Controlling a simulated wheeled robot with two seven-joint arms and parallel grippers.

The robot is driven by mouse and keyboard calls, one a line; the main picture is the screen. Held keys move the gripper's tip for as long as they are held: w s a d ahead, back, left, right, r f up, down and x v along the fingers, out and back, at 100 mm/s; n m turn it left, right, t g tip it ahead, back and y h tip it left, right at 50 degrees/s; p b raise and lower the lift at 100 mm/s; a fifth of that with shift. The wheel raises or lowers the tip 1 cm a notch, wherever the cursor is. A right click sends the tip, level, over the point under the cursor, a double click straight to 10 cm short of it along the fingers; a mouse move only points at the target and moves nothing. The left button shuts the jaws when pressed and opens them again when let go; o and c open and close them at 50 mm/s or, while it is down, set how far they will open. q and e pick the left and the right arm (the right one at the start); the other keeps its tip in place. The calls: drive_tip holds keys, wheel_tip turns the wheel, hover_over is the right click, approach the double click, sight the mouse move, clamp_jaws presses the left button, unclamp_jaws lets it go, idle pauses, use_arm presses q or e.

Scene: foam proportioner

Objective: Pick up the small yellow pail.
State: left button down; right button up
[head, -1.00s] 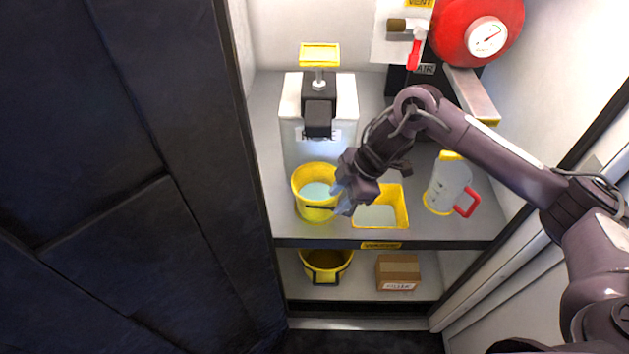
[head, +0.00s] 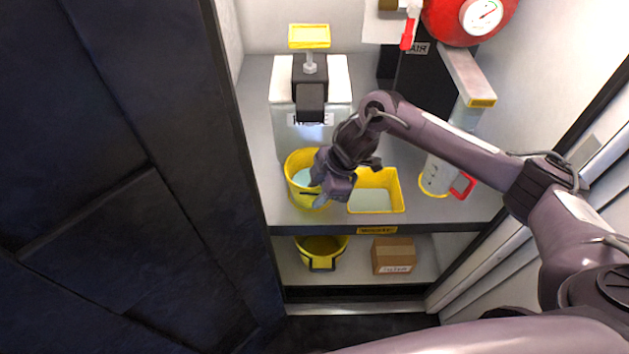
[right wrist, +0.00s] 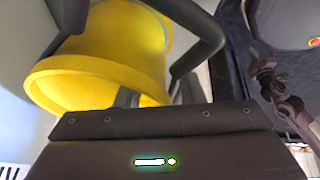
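My right gripper (head: 318,194) is at the pail's front right rim. Its fingers (right wrist: 155,95) look spread, with yellow pail wall showing between them; nothing is visibly clamped. A similar yellow pail (head: 321,249) stands on the lower shelf. A dark arm at the wrist view's right appears to be my left one; its fingers are unclear.
A yellow rectangular tub (head: 388,206) stands close right of the gripper. A white tank (head: 286,130) stands behind the pail. A cardboard box (head: 393,256) is below. A dark panel (head: 110,180) borders the left.

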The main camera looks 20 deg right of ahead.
drive_tip(key=shift+c, duration=0.3)
clamp_jaws()
drive_tip(key=shift+r, duration=0.15)
